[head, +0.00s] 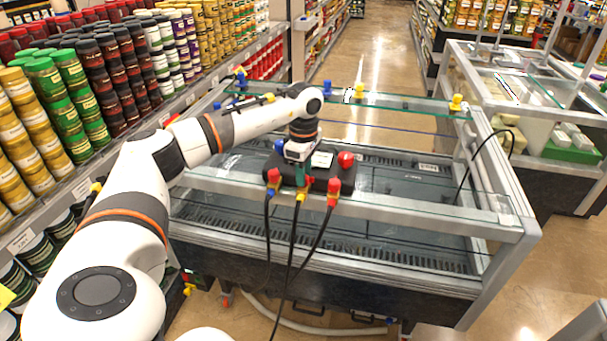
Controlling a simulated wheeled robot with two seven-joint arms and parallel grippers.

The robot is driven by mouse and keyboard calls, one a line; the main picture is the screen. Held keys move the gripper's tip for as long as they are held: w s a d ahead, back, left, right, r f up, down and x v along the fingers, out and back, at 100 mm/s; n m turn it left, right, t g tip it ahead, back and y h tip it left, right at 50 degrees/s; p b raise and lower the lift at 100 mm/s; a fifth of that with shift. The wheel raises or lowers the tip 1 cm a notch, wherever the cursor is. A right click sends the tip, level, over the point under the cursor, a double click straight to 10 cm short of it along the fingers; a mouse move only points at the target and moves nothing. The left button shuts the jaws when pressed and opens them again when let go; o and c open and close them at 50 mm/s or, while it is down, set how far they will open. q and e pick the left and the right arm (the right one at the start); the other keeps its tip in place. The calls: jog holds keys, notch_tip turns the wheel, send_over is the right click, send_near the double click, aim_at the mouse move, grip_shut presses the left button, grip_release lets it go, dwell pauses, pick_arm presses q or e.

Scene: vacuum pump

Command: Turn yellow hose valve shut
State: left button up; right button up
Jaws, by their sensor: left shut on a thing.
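The dark vacuum pump (322,165) sits on the front rail and glass of the freezer case, with a red knob (346,159) on its right. Red, yellow and red hose fittings line its near side, with black hoses hanging down. The yellow hose valve (300,196) is the middle one. My left gripper (301,176) reaches down over the pump's near edge. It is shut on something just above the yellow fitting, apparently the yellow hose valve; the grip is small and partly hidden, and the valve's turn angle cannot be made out. My right gripper is out of view.
The freezer case's metal frame (480,205) and glass surround the pump. Blue and yellow clamps sit along its back rail. Shelves of stacked jars (60,95) stand on the left, close to my left arm. A pale hose (310,328) lies on the floor below.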

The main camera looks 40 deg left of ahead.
pick_arm(q)
jog(key=shift+m, duration=1.5)
jog(key=shift+r, duration=0.1)
jog(key=o, duration=1)
notch_tip(320, 180, up, 12)
jog(key=b, duration=0.3)
